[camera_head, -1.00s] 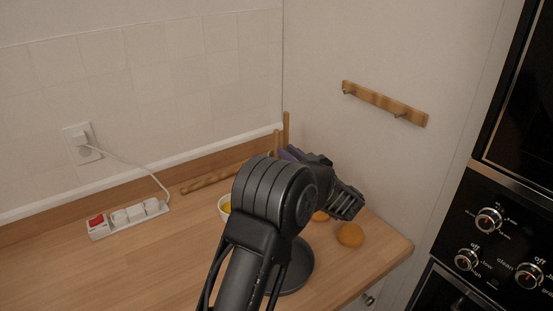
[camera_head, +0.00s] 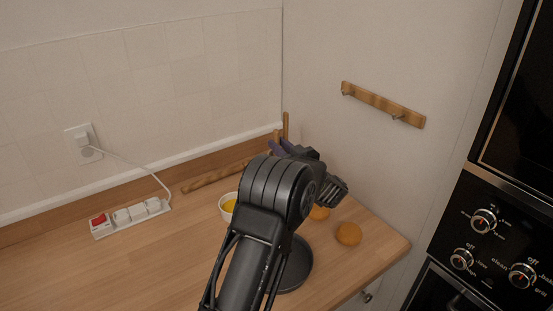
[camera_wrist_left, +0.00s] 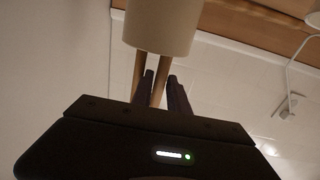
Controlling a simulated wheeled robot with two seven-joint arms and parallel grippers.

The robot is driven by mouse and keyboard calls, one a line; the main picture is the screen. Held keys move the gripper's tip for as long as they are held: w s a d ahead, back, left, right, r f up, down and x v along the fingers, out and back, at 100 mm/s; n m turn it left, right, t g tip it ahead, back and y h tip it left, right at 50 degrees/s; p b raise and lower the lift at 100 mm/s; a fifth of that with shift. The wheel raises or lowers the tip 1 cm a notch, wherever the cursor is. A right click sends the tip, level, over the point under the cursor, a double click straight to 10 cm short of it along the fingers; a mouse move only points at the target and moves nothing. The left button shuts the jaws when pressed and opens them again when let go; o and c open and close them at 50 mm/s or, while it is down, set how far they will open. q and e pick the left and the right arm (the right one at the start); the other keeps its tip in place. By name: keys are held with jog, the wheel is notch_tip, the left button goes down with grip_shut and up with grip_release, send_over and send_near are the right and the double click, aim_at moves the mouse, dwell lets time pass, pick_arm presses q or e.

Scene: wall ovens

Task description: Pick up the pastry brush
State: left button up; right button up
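Two thin wooden handles (camera_head: 286,125) stand upright in the back corner of the counter. In the left wrist view they show as wooden sticks (camera_wrist_left: 138,75) at a beige cylindrical holder (camera_wrist_left: 160,28). One may be the pastry brush; no bristles show, so I cannot tell which. My left gripper (camera_head: 282,147) is at these handles, mostly hidden behind my forearm. In the left wrist view its two dark fingers (camera_wrist_left: 161,78) are apart, with one handle appearing between them. Contact is not clear. My right gripper is not in view.
A white bowl with yellow contents (camera_head: 227,206) sits left of my arm. A rolling pin (camera_head: 212,177) lies by the back wall. Orange-brown round items (camera_head: 349,233) lie to the right. A power strip (camera_head: 130,218) is at left. The front left counter is clear.

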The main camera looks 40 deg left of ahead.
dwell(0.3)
pick_arm(q)
grip_shut()
dwell(0.3)
